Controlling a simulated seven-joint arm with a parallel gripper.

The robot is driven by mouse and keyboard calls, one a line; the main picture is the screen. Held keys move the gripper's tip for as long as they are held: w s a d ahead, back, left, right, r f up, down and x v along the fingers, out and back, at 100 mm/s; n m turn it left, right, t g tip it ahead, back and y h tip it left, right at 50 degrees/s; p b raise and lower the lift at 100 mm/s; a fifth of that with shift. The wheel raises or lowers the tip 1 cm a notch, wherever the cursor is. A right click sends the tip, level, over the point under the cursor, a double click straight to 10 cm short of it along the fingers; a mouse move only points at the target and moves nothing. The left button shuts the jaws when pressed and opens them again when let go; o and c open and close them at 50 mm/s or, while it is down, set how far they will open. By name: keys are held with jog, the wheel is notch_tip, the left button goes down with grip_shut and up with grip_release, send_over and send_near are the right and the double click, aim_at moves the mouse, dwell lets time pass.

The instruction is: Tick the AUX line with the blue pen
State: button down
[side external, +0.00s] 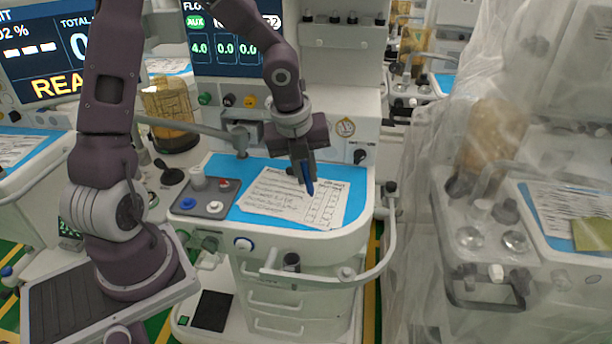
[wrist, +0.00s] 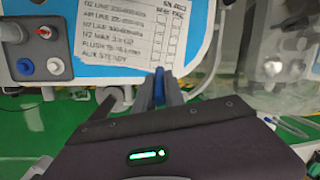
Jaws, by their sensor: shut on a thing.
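My gripper (side external: 303,165) is shut on the blue pen (side external: 308,184) and holds it tip-down over the right part of the checklist sheet (side external: 281,202). In the wrist view the gripper (wrist: 160,92) points at the lower edge of the sheet (wrist: 130,25), with the blue pen (wrist: 159,86) between its fingers. The AUX line (wrist: 110,58) is the lowest printed row, just left of and above the pen. I cannot tell whether the pen tip touches the paper. The pen hides part of the sheet's lower right.
The sheet lies on a blue mat (side external: 240,215) on the cart top. A grey block with knobs (side external: 203,205) stands to its left. A white rail (side external: 350,275) curves around the cart's front right. A plastic-draped cart (side external: 450,200) stands at the right.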

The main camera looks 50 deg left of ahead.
jog(key=shift+f, duration=0.15)
jog(key=shift+s+a+f, duration=0.15)
jog(key=shift+f, duration=1.25)
jog(key=shift+s+a+f, duration=0.15)
jog(key=shift+f, duration=1.2)
jog(key=shift+f, duration=0.6)
jog(key=shift+w+d, duration=0.3)
jog(key=shift+d, duration=0.05)
dwell(0.3)
jog(key=shift+r, duration=3.6)
